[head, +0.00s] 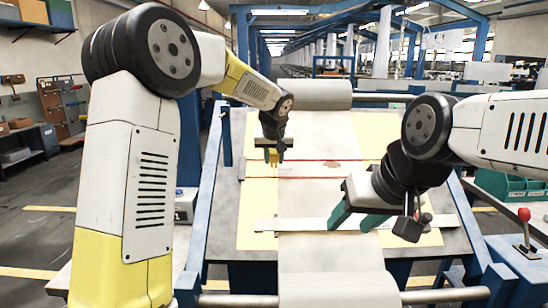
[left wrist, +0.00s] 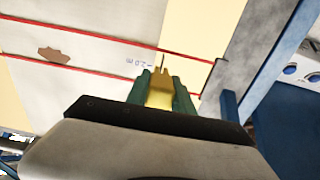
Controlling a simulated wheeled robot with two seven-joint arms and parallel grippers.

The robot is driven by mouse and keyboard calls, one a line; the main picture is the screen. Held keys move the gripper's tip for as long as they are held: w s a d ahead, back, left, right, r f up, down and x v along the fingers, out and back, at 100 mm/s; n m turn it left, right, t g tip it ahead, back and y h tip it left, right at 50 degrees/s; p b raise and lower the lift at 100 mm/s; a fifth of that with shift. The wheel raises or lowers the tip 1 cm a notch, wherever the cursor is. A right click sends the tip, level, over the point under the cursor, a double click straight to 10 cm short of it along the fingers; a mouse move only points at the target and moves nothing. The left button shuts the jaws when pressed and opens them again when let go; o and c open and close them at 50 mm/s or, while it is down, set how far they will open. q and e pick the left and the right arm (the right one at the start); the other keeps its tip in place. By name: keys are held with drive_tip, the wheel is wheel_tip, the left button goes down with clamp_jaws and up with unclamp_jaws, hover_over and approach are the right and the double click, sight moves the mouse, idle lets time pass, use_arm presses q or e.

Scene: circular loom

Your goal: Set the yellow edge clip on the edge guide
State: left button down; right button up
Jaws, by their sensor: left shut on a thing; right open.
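The yellow edge clip (head: 273,158) is between the fingers of my left gripper (head: 270,152), above the left part of the table. In the left wrist view the clip (left wrist: 159,93) sticks out between the green fingers of my left gripper (left wrist: 162,88), with a thin tip pointing away. My left gripper is shut on it. My right gripper (head: 356,221) is open and empty, low over the front of the cloth near a pale crossbar. I cannot tell for certain which part is the edge guide; a blue upright (head: 227,137) stands at the table's left edge.
The pale cloth (head: 315,190) runs down the table over a front roller, with two red lines (head: 300,177) across it and a brown stain. A pale bar (head: 268,224) crosses in front. A blue frame rail (left wrist: 283,55) lies right of the clip in the wrist view.

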sight(274, 151)
use_arm(q)
drive_tip(key=shift+w+f, duration=0.15)
drive_tip(key=shift+f, duration=0.05)
idle(0.4)
drive_tip(key=shift+w+f, duration=0.4)
drive_tip(key=shift+f, duration=0.2)
drive_tip(key=c, duration=1)
unclamp_jaws()
drive_tip(key=v, duration=0.7)
drive_tip(key=shift+s+r, duration=0.2)
drive_tip(key=shift+r, duration=0.1)
